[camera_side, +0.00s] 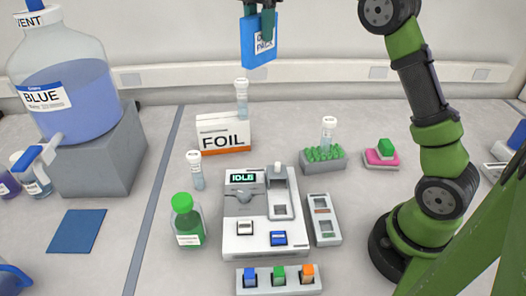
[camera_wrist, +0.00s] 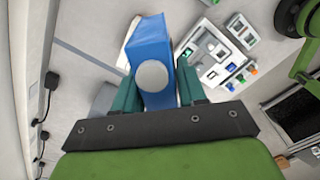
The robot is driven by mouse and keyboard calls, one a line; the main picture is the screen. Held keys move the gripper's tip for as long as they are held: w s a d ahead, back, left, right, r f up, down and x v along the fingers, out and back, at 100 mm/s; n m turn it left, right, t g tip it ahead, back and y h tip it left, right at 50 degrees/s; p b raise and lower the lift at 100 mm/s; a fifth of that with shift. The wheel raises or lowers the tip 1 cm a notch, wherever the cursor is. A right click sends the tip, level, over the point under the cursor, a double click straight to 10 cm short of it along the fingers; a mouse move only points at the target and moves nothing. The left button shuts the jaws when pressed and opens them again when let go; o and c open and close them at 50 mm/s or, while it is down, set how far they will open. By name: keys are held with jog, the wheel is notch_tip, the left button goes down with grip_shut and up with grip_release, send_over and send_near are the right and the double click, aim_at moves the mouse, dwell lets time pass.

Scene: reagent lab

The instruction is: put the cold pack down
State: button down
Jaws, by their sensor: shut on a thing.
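The cold pack (camera_side: 259,45) is a blue block with a white label. It hangs high above the bench at the top of the side view, upright and clear of everything below. My gripper (camera_side: 262,15) is shut on its upper part, with the teal fingers on either side. In the wrist view the blue cold pack (camera_wrist: 151,68) sits between my gripper's teal fingers (camera_wrist: 158,95), and a pale round spot shows on its near end. A flat blue mat (camera_side: 77,231) lies on the bench at the lower left.
A large BLUE carboy (camera_side: 75,90) stands on a grey block at left.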

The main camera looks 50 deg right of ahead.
jog(key=s+a+n, duration=0.2)
jog(key=a, duration=1)
jog(key=s+a+n, duration=0.2)
jog(key=a, duration=0.9)
jog(key=s+a+n, duration=0.5)
jog(key=s+a, duration=1.1)
jog(key=a, duration=0.4)
jog(key=f, duration=2.7)
jog(key=shift+w+d+f, duration=0.1)
jog(key=shift+w+f, duration=0.3)
jog(key=shift+f, duration=0.1)
jog(key=c, duration=0.6)
grip_release()
jog(key=shift+c, duration=0.2)
